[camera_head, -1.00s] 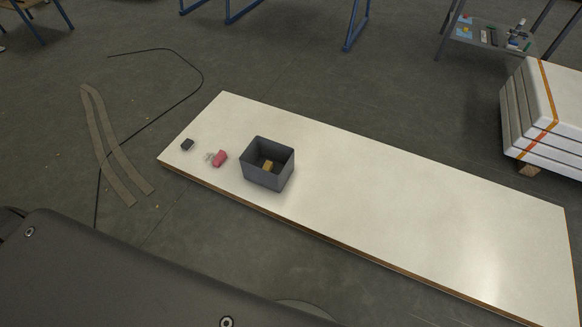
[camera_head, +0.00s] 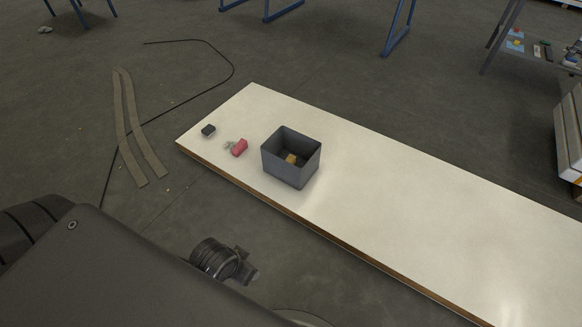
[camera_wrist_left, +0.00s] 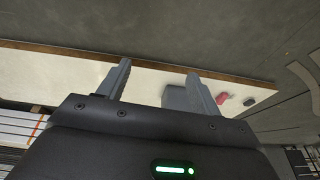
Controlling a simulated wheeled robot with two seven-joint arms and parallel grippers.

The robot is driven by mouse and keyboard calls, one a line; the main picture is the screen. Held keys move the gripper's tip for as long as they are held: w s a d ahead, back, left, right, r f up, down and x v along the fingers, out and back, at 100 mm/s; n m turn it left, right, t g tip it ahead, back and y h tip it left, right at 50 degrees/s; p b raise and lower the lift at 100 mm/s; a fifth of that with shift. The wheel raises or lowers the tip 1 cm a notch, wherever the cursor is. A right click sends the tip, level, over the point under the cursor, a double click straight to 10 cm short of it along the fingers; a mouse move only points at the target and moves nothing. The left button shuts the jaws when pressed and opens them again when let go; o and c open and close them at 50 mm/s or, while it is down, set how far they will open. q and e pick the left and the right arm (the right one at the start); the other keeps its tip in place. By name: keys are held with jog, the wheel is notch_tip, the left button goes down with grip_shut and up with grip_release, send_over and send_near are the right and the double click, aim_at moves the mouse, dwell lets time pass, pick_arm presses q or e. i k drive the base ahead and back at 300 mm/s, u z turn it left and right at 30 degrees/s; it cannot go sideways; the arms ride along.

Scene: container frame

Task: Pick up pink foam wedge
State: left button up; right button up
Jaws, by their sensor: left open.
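The pink foam wedge (camera_head: 239,148) lies on the white table (camera_head: 400,200) near its left end, just left of the grey bin. It also shows in the left wrist view (camera_wrist_left: 223,98), beyond the right finger. My left gripper (camera_wrist_left: 160,78) is open with nothing between its fingers, and it is well apart from the wedge. In the head view a dark part of my arm (camera_head: 222,262) shows below the table's near edge. My right gripper does not show.
The grey open bin (camera_head: 290,170) stands right of the wedge with a yellow-brown block (camera_head: 291,159) inside. A small black block (camera_head: 208,130) and a small pale piece (camera_head: 229,146) lie left of the wedge. The table's right part is clear.

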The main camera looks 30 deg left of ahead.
aim_at(240, 147)
jog(key=u, duration=0.85)
jog(key=k, duration=0.6)
jog(key=z, duration=0.15)
jog(key=i, duration=0.3)
jog(key=u, duration=0.95)
jog(key=i, duration=0.7)
jog(key=u, duration=0.4)
jog(key=i, duration=0.8)
jog(key=z, duration=0.9)
jog(key=i, duration=0.65)
jog(key=z, duration=0.7)
